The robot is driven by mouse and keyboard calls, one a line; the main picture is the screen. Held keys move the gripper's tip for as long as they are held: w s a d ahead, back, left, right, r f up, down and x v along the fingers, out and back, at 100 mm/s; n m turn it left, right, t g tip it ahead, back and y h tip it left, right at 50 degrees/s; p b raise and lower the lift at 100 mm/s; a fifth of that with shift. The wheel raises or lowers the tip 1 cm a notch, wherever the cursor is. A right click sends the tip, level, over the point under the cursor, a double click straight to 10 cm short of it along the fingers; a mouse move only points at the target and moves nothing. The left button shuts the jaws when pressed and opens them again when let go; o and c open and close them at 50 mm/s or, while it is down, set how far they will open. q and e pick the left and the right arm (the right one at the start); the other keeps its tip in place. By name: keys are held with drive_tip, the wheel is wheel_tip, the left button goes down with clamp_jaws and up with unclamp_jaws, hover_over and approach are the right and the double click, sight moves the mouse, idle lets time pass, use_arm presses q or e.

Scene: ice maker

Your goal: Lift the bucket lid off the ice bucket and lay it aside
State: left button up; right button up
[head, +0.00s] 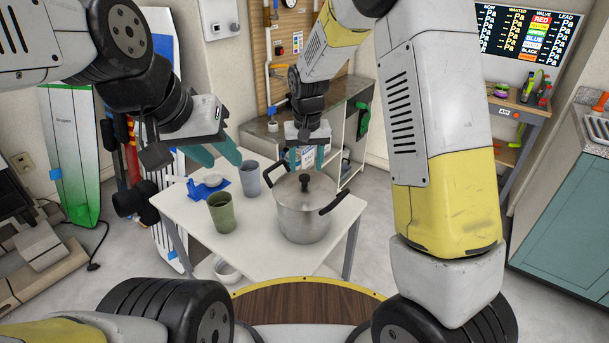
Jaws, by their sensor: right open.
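The ice bucket (303,222) is a steel pot with two black side handles, standing upright on the white table. Its bucket lid (288,189) is a steel disc with a dark knob (304,180) and sits on the bucket's rim. My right gripper (307,159) is open and empty, pointing down above the lid's far side, just behind the knob in the picture; its exact height is hard to tell. My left gripper (214,156) is open and empty, up and left of the bucket, above the table's far left part.
A green cup (221,214) and a grey cup (249,178) stand left of the bucket. The table's (253,253) front left part is bare. A workbench (345,100) stands behind.

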sight(305, 176)
drive_tip(key=f, duration=0.3)
drive_tip(key=w+f, duration=0.1)
drive_tip(key=f, duration=0.2)
drive_tip(key=shift+w+a, duration=0.2)
clamp_jaws()
